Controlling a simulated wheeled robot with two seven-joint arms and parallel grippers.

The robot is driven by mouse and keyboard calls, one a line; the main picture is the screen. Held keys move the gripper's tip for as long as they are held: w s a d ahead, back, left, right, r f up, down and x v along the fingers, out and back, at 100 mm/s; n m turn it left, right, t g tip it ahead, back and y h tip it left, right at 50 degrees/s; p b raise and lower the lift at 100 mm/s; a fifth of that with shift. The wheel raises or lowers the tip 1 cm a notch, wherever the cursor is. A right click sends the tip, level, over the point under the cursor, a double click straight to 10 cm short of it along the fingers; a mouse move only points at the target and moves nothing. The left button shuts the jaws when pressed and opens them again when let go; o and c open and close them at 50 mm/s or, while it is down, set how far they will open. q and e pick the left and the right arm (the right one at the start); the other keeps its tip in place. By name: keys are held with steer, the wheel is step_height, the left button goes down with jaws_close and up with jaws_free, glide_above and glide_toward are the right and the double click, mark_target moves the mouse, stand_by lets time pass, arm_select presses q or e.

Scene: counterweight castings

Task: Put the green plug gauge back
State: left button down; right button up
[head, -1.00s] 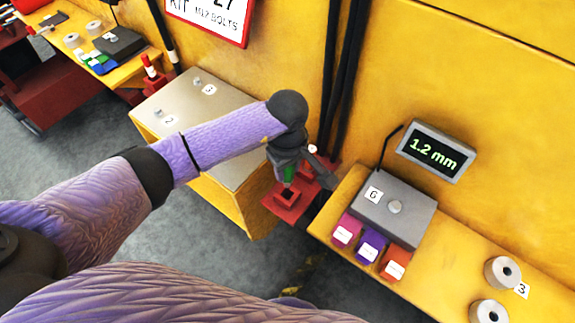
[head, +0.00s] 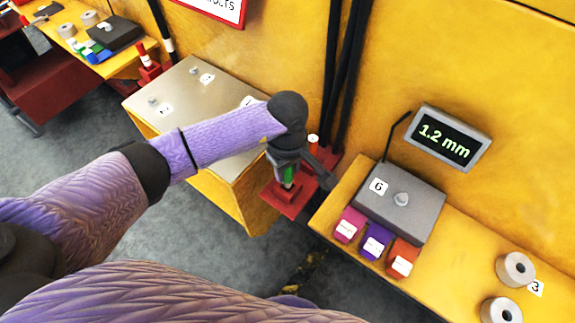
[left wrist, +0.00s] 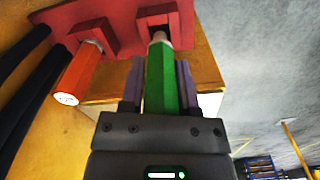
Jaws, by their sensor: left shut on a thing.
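My left gripper (head: 288,170) is shut on the green plug gauge (left wrist: 160,82), which also shows in the head view (head: 288,175). The gauge points at a square socket (left wrist: 157,22) of the red rack (left wrist: 115,32). Its pale tip is at the mouth of that socket; how far it is inside I cannot tell. The red rack (head: 286,205) shows below the gripper in the head view. An orange gauge (left wrist: 78,72) with a white end stands in the neighbouring socket. My right gripper is not in view.
A yellow bench with a grey box (head: 400,205), coloured blocks (head: 375,242), ring castings (head: 516,268) and a 1.2 mm display (head: 448,138) is at the right. A metal-topped yellow cabinet (head: 190,100) stands left of the rack. Black cables (head: 345,70) run down the wall behind.

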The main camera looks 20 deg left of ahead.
arm_select(q)
steer(key=shift+f+b, duration=0.95)
steer(key=shift+f, duration=0.25)
steer(key=shift+f+b, duration=0.25)
steer(key=shift+b, duration=0.05)
steer(key=shift+c, duration=1.3)
jaws_free()
step_height(320, 180, up, 10)
steer(key=shift+f+p, duration=0.1)
steer(key=shift+p, duration=0.95)
step_height(320, 180, up, 7)
steer(key=p, duration=0.4)
